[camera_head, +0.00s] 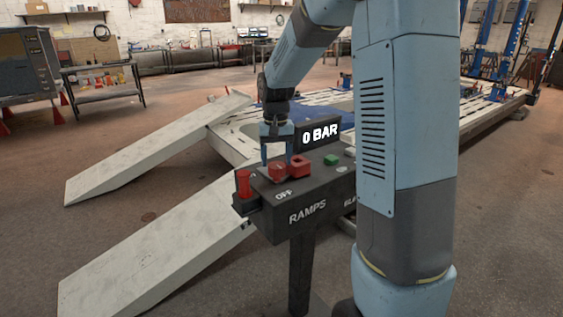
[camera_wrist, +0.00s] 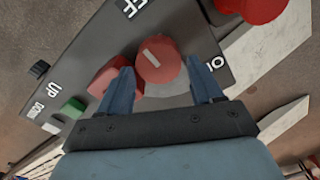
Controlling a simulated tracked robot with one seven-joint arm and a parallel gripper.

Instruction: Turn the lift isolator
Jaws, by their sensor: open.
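The lift isolator appears to be the round red knob (camera_head: 278,173) on top of the dark control box (camera_head: 322,190), beside the word OFF. In the wrist view the knob (camera_wrist: 158,58) has a white line across its face. My gripper (camera_head: 277,160) points down over the knob and is open. In the wrist view my gripper's fingertips (camera_wrist: 161,70) are apart, one on each side of the knob. I cannot tell whether they touch it. A red block (camera_wrist: 108,82) sits right beside the left finger; it also shows in the head view (camera_head: 300,166).
A larger red knob (camera_head: 243,184) is at the box's left end. A green button (camera_head: 331,160) lies to the right. A display (camera_head: 318,133) reads 0 BAR. The box reads RAMPS and stands on a post. White ramps (camera_head: 150,250) and the lift platform surround it.

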